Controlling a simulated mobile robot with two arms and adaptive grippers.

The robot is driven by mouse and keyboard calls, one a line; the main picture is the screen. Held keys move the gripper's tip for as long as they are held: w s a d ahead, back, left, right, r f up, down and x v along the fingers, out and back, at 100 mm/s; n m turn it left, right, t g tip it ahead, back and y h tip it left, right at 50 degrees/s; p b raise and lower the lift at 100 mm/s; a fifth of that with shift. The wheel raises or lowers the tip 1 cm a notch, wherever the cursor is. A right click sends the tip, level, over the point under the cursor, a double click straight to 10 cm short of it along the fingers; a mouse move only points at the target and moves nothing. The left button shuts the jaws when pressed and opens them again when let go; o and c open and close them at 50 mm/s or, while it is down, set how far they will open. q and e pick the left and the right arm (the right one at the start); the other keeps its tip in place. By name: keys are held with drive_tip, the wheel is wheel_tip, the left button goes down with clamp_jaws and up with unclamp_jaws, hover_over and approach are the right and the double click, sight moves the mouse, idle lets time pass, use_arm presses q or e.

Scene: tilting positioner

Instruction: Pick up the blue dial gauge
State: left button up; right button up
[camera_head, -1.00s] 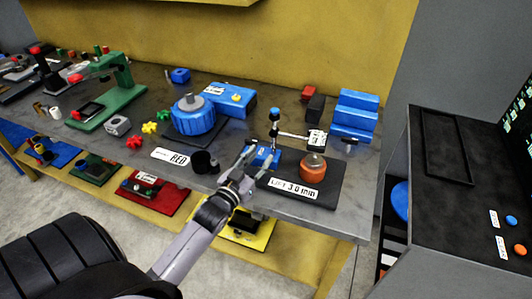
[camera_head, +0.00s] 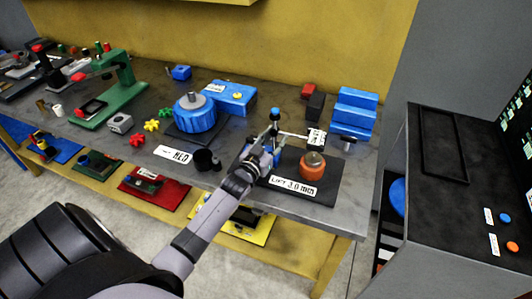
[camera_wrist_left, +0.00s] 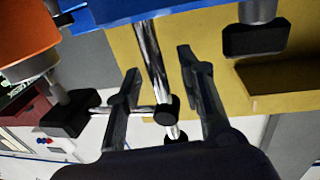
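The blue dial gauge stands upright on the dark plate, with a blue base (camera_head: 279,158), a thin post with a blue knob (camera_head: 275,114) on top, and a side rod. My left gripper (camera_head: 263,142) is at its post and partly hides the base. In the left wrist view the fingers (camera_wrist_left: 163,88) are open, with gaps between them and the chrome post (camera_wrist_left: 150,58). The post appears between them; whether it is at their full depth I cannot tell. The rod and a black clamp also show there. My right gripper is in neither view.
An orange cylinder (camera_head: 312,165) stands close right of the gauge on the dark plate (camera_head: 322,190) labelled "LIFT 3.0 MM". A black cup (camera_head: 206,160) is to the left. Blue stepped blocks (camera_head: 355,115) and a blue rotary unit (camera_head: 194,114) stand behind.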

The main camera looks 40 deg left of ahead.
use_arm(q)
drive_tip(key=shift+c, duration=0.5)
clamp_jaws()
idle(0.3)
